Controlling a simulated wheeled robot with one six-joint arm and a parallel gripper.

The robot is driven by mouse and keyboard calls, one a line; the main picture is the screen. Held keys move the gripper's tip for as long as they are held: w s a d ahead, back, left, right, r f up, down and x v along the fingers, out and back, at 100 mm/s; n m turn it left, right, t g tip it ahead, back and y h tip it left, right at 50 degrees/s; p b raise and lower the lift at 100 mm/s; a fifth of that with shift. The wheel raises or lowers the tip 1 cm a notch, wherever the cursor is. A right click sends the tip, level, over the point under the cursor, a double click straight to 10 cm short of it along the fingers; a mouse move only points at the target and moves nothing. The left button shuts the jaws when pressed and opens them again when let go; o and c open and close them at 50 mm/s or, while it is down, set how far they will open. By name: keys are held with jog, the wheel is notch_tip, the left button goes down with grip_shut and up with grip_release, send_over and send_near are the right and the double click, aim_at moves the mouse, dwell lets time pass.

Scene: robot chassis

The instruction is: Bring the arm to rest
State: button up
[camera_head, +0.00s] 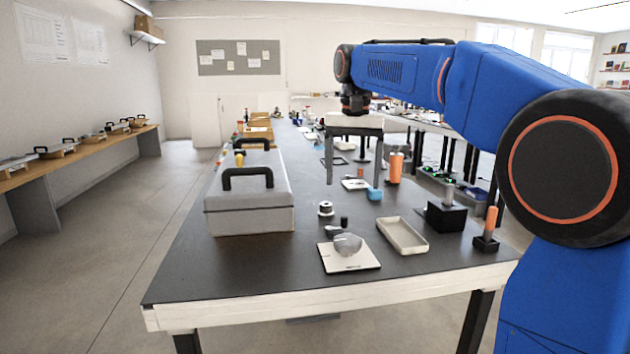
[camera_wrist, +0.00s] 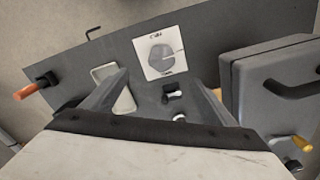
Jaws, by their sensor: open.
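My arm reaches in from the right in the head view, with its blue links over the right side of the dark table (camera_head: 270,268). My gripper (camera_head: 345,180) hangs pointing down above the table, open, with nothing between its two fingers. In the wrist view my gripper (camera_wrist: 160,95) also shows open, its fingers spread apart. Below it lie a white card with a grey lump (camera_wrist: 160,55) and small black and white parts (camera_wrist: 172,92).
A grey case (camera_head: 250,205) with a black handle stands on the left of the table. A pale tray (camera_head: 402,236), a black block (camera_head: 446,217) and an orange-handled tool (camera_head: 488,225) stand on the right. The front left tabletop is bare.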

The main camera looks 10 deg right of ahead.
jog(key=s+d+f+n+t, duration=0.2)
jog(key=s+d+f, duration=0.1)
jog(key=s+f, duration=1)
jog(key=s+d+f+n+t, duration=0.2)
jog(key=s+d+f+n, duration=0.1)
jog(key=s+f, duration=1)
jog(key=s, duration=0.6)
jog(key=shift+s+d+t, duration=0.25)
jog(key=shift+d+t, duration=0.05)
jog(key=shift+d, duration=0.1)
jog(key=shift+r, duration=0.1)
